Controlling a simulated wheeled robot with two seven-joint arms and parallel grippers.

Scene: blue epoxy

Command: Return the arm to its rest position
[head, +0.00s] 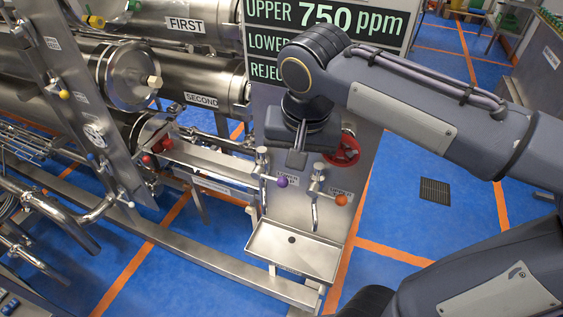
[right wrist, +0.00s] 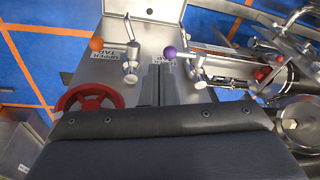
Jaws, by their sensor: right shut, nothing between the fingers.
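My right arm (head: 425,100) reaches in from the right across the head view, bent down at the wrist in front of the panel. My right gripper (head: 297,158) points down, shut and empty, near the purple-knobbed tap (head: 282,181) and the orange-knobbed tap (head: 340,199). In the right wrist view the shut fingers (right wrist: 154,82) lie between the orange knob (right wrist: 96,43) and the purple knob (right wrist: 170,52). I cannot tell whether they touch anything. My left gripper is not in view.
A red handwheel (head: 343,150) sits beside the wrist on the panel, partly hidden. A steel drip tray (head: 293,248) lies below the taps. Steel pipework and cylinders (head: 130,75) fill the left. Open blue floor (head: 420,225) lies to the right.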

